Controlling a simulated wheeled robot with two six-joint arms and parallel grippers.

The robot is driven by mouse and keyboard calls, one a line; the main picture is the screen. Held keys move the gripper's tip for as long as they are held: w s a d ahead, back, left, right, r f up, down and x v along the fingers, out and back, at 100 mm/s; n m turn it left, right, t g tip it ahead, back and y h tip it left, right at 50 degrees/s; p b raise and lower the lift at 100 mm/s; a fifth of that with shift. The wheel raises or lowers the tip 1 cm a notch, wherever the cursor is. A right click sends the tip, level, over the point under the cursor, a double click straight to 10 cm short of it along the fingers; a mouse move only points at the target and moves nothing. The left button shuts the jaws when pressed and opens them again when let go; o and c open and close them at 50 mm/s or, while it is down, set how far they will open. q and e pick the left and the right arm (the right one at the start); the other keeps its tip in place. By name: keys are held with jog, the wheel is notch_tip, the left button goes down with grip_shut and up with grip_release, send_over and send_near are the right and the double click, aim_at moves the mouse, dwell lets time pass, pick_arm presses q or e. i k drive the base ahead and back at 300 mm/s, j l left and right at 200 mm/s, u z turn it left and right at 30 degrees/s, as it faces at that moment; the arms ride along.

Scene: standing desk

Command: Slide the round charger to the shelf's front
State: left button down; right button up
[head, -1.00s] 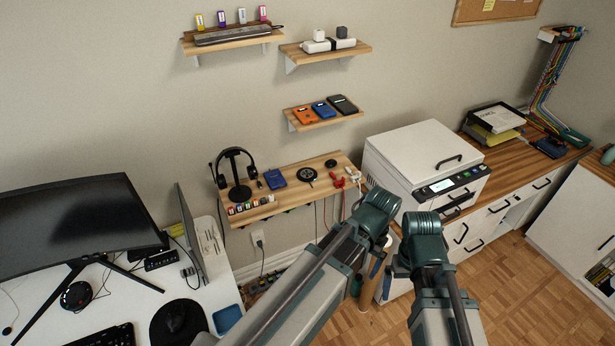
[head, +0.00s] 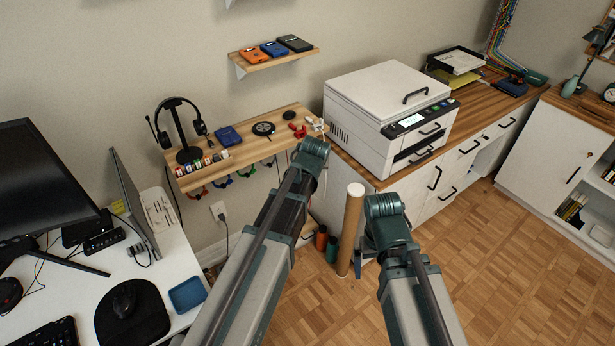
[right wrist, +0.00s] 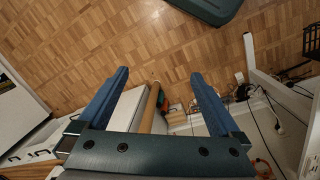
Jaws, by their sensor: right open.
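The round charger (head: 263,128) is a flat black disc with a pale ring. In the head view it lies on the wooden desk-height shelf (head: 239,151), set back from the front edge, between a dark blue device and a smaller black puck. No gripper touches it. My right gripper's blue fingers are wide apart and empty in the right wrist view (right wrist: 158,76), above the floor. In the head view my two arms rise in front of the shelf and cabinet; my left gripper does not show.
The headphone stand (head: 185,135), the blue device (head: 229,136), the small black puck (head: 289,115) and red clips (head: 298,131) share the shelf. A printer (head: 388,115) stands to its right. An upright cardboard tube (head: 350,230) is between my arms. A phone shelf (head: 272,60) hangs above.

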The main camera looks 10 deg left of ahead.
aim_at(263, 128)
jog(key=i+u, duration=0.1)
jog(key=u, duration=0.4)
jog(key=i+l+u, duration=0.6)
jog(key=i+l, duration=0.2)
jog(key=l, duration=0.15)
jog(key=i+l+u, duration=0.1)
jog(key=i+l, duration=0.35)
jog(key=l, duration=0.25)
